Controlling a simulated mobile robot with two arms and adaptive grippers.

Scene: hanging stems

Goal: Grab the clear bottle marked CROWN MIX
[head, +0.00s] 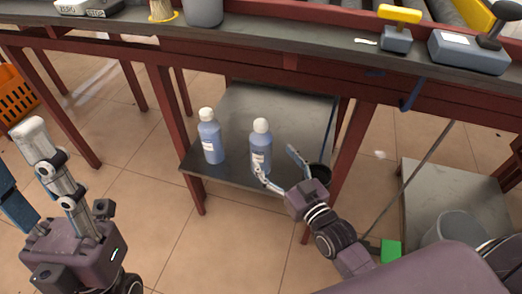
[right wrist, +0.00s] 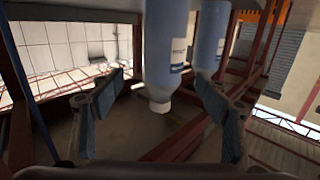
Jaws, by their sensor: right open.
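Two bluish, see-through bottles with white caps and white labels stand upright on the low shelf (head: 233,182) under the bench. One is the left bottle (head: 210,140), the other the right bottle (head: 261,138). Their label print is too small to read, so I cannot tell which is CROWN MIX. My right gripper (head: 274,165) is open at the right bottle, its fingers low and close to it. In the right wrist view, the nearer bottle (right wrist: 165,45) appears upside down between the open fingers (right wrist: 155,98), with another bottle (right wrist: 208,40) beside it. My left gripper (head: 18,155) is open and empty at far left.
Red bench legs (head: 352,145) frame the shelf. A grey bucket (head: 455,230) stands at right, an orange crate (head: 15,95) at left. The shelf behind the bottles is clear.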

